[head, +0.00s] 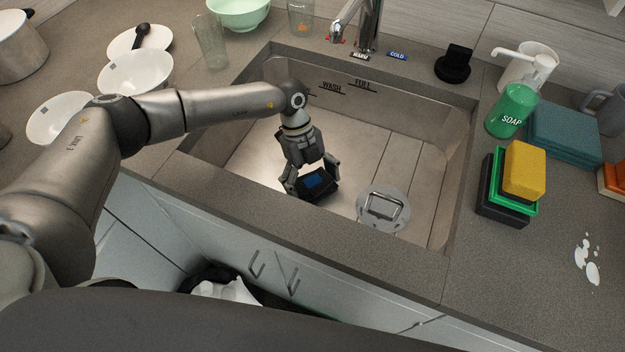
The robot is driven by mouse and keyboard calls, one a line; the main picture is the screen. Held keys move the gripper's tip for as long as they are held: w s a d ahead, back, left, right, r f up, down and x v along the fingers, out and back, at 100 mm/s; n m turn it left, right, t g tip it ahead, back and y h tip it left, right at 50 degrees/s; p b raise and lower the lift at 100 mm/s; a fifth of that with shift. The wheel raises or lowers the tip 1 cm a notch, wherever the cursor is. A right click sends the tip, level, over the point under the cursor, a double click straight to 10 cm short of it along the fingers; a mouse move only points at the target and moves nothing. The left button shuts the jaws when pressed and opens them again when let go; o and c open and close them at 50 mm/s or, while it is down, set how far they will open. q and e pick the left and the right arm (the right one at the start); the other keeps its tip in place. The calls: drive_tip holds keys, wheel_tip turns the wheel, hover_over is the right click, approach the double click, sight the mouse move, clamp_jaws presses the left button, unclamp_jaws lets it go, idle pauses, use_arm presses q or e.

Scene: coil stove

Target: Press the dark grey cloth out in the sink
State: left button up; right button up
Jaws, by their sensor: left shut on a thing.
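The sink (345,150) is a wide metal basin with no clear sign of water in it. My left gripper (312,184) reaches down into it near the front wall. Its fingers are shut on a small dark folded thing, which I take to be the dark grey cloth (318,192); a blue patch shows on its top. The cloth is at or just above the basin floor; I cannot tell if it touches. The fingers hide part of it. My right gripper is not in view.
A round drain piece with a raised handle (383,210) lies on the sink floor right of the gripper. The faucet (368,25) stands behind the sink. Right of it are a green soap bottle (512,112) and stacked sponges (523,172). White bowls (136,75) stand left.

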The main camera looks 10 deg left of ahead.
use_arm(q)
drive_tip(key=shift+f, duration=0.1)
drive_tip(key=shift+f+b, duration=0.35)
drive_tip(key=shift+f, duration=0.15)
drive_tip(key=shift+r, duration=0.1)
idle(1.9)
wheel_tip(320, 180, up, 7)
drive_tip(key=p, duration=0.6)
drive_tip(key=shift+p, duration=0.35)
wheel_tip(320, 180, up, 6)
drive_tip(key=p, duration=0.5)
wheel_tip(320, 180, up, 10)
drive_tip(key=p, duration=0.9)
hover_over(313, 181)
